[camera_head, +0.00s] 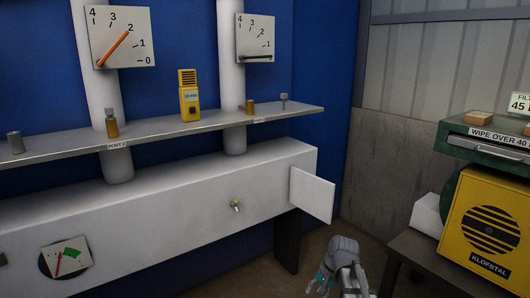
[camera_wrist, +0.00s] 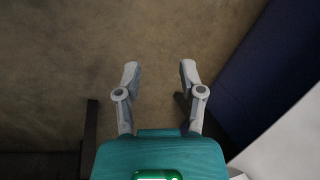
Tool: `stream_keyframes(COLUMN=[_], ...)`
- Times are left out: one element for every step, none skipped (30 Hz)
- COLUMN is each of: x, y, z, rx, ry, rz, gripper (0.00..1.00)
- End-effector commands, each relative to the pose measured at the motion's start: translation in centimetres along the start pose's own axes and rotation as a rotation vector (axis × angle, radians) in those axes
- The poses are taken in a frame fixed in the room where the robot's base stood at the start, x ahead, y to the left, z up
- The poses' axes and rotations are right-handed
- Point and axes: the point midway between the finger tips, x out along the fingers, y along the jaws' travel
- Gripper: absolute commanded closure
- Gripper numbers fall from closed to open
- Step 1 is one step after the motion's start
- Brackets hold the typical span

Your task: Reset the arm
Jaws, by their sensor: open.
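My gripper (camera_wrist: 158,78) is open and empty in the wrist view, its two grey fingers apart over bare brown floor. In the head view my arm shows at the bottom, right of centre, with a small part of the teal gripper (camera_head: 322,281) at its lower left. The fingertips are hard to make out there. The arm is in front of the floor, right of the white cabinet (camera_head: 130,222) and below its open white flap (camera_head: 312,195). Nothing is held.
A grey shelf (camera_head: 170,131) carries a yellow meter (camera_head: 189,96) and several small fittings. Two dials hang above. Floor between is clear.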

Motion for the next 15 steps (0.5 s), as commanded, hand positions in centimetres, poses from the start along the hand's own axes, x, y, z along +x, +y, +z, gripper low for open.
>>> stream_keyframes(x=[0.1, 0.1, 0.1, 0.2, 0.2, 0.2, 0.2, 0.1, 0.1, 0.1, 0.0, 0.0, -0.1, -0.1, -0.2], y=[0.7, 1.0, 1.5, 1.7, 2.0, 2.3, 2.6, 2.9, 3.2, 3.4, 3.7, 4.0, 4.2, 4.5, 4.8], z=[2.1, 2.7, 3.5, 3.9, 4.4, 5.0, 5.5, 5.9, 6.4, 6.8, 7.2, 7.7, 8.1, 8.4, 8.9], rx=[-0.058, -0.09, -0.129, -0.156, -0.183, -0.215, -0.238, -0.26, -0.289, -0.309, -0.331, -0.356, -0.377, -0.395, -0.421], ry=[0.014, 0.021, 0.029, 0.034, 0.039, 0.044, 0.047, 0.05, 0.054, 0.056, 0.059, 0.061, 0.063, 0.065, 0.066], rz=[0.045, 0.07, 0.101, 0.121, 0.142, 0.167, 0.186, 0.203, 0.226, 0.242, 0.259, 0.28, 0.296, 0.312, 0.333], gripper=[0.49, 0.49, 0.49, 0.49, 0.49, 0.49, 0.49, 0.49, 0.49, 0.49, 0.49, 0.49, 0.49, 0.49, 0.49])
